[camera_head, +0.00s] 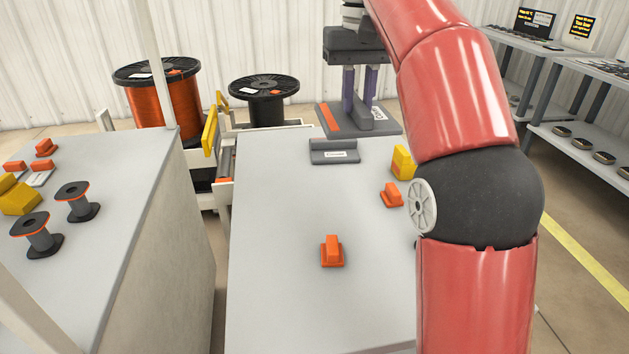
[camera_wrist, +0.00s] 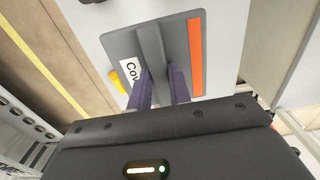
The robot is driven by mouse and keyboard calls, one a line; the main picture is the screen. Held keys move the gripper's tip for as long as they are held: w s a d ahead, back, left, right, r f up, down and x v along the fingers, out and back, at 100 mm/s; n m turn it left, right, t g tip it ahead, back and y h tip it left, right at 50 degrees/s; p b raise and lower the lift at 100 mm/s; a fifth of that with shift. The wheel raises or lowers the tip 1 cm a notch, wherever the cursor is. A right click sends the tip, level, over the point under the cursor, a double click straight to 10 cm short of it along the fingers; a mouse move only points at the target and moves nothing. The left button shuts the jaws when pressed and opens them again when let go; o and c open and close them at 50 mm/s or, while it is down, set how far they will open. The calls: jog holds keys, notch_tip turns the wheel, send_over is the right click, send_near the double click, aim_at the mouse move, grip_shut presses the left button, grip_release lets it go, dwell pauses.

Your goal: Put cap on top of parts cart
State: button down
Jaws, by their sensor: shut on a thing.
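The cap appears to be a flat grey plate (camera_head: 385,126) with a raised central ridge, an orange stripe and a white label. In the head view it is at the far end of the middle grey-topped bench. My gripper (camera_head: 361,102) points down with its purple fingers shut on the cap's ridge. In the wrist view the cap (camera_wrist: 118,47) lies level below the fingers (camera_wrist: 160,92), its label partly hidden by one finger. I cannot tell whether it touches the bench or is lifted. No cart is clearly labelled; a low frame (camera_head: 224,192) with yellow handles stands left of the bench.
On the middle bench top (camera_head: 290,220) are a grey labelled block (camera_head: 334,152), orange blocks (camera_head: 332,252) and a yellow block (camera_head: 403,163). A left bench (camera_head: 120,215) holds small spools. Large spools (camera_head: 170,95) stand behind. Shelves (camera_head: 590,140) are at the right.

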jog(key=shift+f, duration=0.4)
notch_tip(320, 180, down, 19)
jog(key=shift+r, duration=0.1)
jog(key=c, duration=1.3)
grip_release()
